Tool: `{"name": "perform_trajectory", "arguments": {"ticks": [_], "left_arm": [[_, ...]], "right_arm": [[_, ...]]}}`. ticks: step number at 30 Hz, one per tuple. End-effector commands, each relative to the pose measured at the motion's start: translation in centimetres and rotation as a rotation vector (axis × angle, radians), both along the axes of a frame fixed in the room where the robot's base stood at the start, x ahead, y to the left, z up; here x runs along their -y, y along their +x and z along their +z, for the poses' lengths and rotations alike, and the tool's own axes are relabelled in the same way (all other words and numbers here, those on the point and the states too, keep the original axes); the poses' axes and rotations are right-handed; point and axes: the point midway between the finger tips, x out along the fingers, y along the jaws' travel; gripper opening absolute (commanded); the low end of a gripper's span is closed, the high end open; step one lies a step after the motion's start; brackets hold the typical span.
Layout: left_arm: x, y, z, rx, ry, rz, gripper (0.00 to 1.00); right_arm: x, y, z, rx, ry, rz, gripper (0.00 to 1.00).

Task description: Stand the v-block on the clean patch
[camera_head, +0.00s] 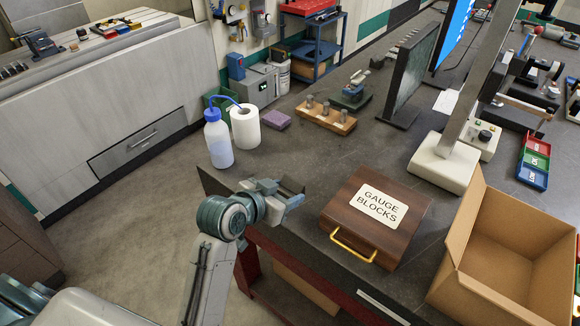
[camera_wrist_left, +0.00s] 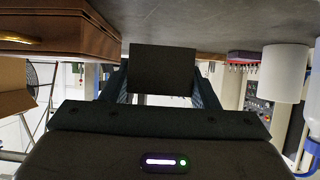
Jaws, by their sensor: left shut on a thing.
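My left gripper (camera_head: 288,195) is over the near left edge of the dark bench, left of the wooden gauge-block case. It is shut on a dark block, which I take to be the v-block (camera_wrist_left: 163,70). In the left wrist view the block sits between the two fingers and shows a plain dark face, so its groove cannot be made out. In the head view the gripper mostly hides the block. I cannot make out a distinct clean patch on the bench. My right gripper is not in view.
The gauge-block case (camera_head: 345,222) and an open cardboard box (camera_head: 477,285) stand to the right. A blue-topped wash bottle (camera_head: 218,145), paper roll (camera_head: 245,128), purple sponge (camera_head: 275,120) and wooden pin holder (camera_head: 325,117) stand behind. Bare bench (camera_head: 325,155) lies between.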

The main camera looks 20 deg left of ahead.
Motion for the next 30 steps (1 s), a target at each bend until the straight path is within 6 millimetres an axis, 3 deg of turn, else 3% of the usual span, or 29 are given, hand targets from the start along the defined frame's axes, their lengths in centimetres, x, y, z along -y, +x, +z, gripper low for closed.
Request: {"name": "perform_trajectory", "arguments": {"ticks": [5,15,23,30], "left_arm": [[-1.0,4.4,0.3,0.004,0.003,0.001,0.05],[-2.7,11.8,-0.4,0.004,0.000,0.002,0.05],[-3.1,13.7,-1.1,0.004,0.000,0.002,0.05],[-3.1,13.7,-3.8,0.003,-0.001,0.002,0.05]], "right_arm": [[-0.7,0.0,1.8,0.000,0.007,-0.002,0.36],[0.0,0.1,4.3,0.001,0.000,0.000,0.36],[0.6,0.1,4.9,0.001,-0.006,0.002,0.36],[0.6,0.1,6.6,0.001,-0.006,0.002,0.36]]}}
